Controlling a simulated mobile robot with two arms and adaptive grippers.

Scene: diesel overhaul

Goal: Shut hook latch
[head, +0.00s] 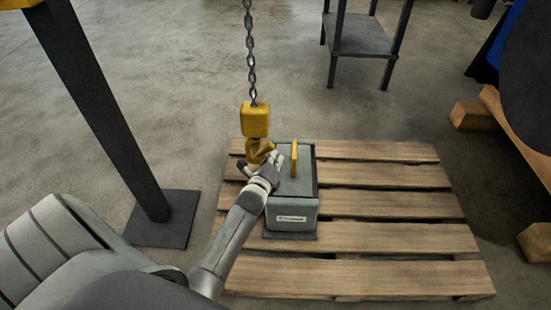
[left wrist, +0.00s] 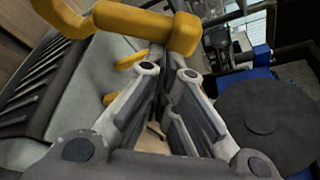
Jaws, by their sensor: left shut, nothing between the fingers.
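A yellow hook block (head: 255,119) hangs on a chain, its yellow hook (head: 256,149) below it at the left top edge of a grey box (head: 292,210). A yellow lifting eye (head: 294,158) stands on the box's top. My left gripper (head: 268,161) is at the hook, left of the lifting eye, shut and empty. In the left wrist view the gripper (left wrist: 163,62) is close to a thick yellow part (left wrist: 145,25); I cannot tell whether they touch. The latch cannot be made out clearly. My right gripper is not in view.
The box stands on a wooden pallet (head: 385,204). A dark post (head: 100,110) rises at the left from a floor plate (head: 165,222). A grey stand (head: 360,38) is behind. Wooden blocks (head: 472,115) and a large dark round part (head: 525,75) are at the right.

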